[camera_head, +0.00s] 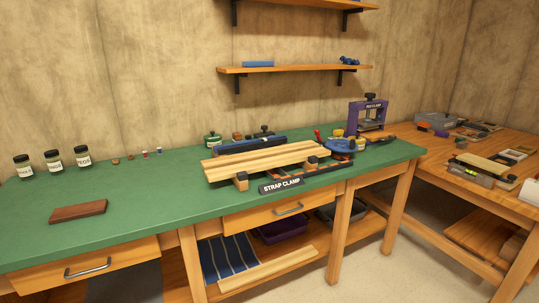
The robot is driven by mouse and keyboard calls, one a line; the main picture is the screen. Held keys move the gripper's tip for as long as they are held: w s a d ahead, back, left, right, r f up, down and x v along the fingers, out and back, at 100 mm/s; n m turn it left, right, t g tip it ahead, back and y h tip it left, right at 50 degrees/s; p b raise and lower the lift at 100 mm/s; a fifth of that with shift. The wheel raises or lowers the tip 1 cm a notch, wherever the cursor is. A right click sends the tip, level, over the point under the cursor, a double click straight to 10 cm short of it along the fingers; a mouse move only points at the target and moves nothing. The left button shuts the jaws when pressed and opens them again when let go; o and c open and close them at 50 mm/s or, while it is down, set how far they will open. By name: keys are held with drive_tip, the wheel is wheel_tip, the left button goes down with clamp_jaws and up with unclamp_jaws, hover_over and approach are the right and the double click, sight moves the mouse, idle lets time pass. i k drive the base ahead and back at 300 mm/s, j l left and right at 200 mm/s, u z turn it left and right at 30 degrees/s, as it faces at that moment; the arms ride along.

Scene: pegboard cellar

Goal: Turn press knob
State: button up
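A small purple press (354,116) with an upright frame stands at the back right of the green-topped bench. A dark knob (370,96) sits on top of its frame, above a small label that is too small to read surely. The knob's exact turn cannot be made out at this size. Another dark knob (264,129) shows behind the wooden strips on the bench. My gripper is not in view.
The green bench (130,215) has clear room at its left and front. Wooden strips (265,160) with a "STRAP CLAMP" sign (282,185) lie mid-bench, with a blue round piece (341,145) beside them. Jars (53,160) stand left. A second bench (440,160) stands right.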

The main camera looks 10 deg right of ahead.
sight(369, 96)
drive_tip(key=i+z, duration=0.15)
drive_tip(key=i, duration=0.3)
drive_tip(key=i+j+z, duration=0.15)
drive_tip(key=i, duration=0.3)
drive_tip(key=i+j+z, duration=0.15)
drive_tip(key=i, duration=0.3)
drive_tip(key=i+j+z, duration=0.15)
drive_tip(key=i, duration=0.3)
drive_tip(key=i+l, duration=0.15)
drive_tip(key=i, duration=0.45)
drive_tip(key=l+z, duration=0.05)
